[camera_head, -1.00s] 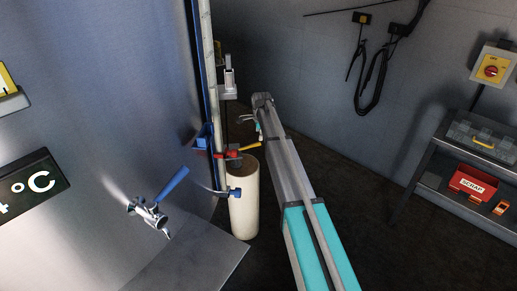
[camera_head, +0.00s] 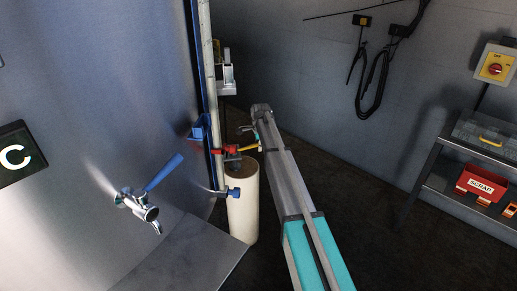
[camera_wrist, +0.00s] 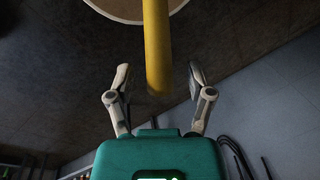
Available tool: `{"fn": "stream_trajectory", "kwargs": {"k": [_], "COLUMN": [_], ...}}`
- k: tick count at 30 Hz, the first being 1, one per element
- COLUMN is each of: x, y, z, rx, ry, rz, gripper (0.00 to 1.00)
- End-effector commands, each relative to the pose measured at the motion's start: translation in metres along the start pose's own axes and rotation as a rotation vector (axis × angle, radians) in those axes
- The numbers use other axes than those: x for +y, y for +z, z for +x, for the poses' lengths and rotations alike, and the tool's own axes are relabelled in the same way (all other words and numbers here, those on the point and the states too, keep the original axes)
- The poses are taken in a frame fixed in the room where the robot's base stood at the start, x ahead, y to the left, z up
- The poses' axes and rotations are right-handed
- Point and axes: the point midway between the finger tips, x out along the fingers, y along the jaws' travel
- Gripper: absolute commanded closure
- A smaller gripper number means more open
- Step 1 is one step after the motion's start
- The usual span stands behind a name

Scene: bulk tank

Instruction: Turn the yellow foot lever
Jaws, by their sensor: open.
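The yellow lever (camera_head: 244,149) sticks out to the right beside the red valve part, just above the cream cylinder. In the wrist view the yellow lever (camera_wrist: 157,50) is a bar that comes down from the top edge, its rounded end between my two fingers. My gripper (camera_wrist: 160,82) is open, with one finger on each side of the bar and gaps showing. In the head view my gripper (camera_head: 250,132) is small, close to the lever and partly hidden by my arm.
The cream cylinder (camera_head: 242,205) stands below the lever. A blue-handled tap (camera_head: 140,204) projects from the steel tank (camera_head: 95,110) at the left. A blue valve (camera_head: 233,192) sits low on the pipe. A shelf with a red scrap box (camera_head: 481,184) is at the right.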

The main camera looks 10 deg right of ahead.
Motion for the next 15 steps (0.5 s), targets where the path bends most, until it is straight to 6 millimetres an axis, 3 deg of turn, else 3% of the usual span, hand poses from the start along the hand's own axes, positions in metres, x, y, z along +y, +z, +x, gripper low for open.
{"fn": "stream_trajectory", "kwargs": {"k": [14,15], "x": [-0.0001,-0.0001], "y": [0.0013,0.0013], "z": [0.0042,0.0041], "rx": [0.0,0.0], "ry": [0.0,0.0], "rz": [-0.001,-0.001], "gripper": [0.32,0.38]}}
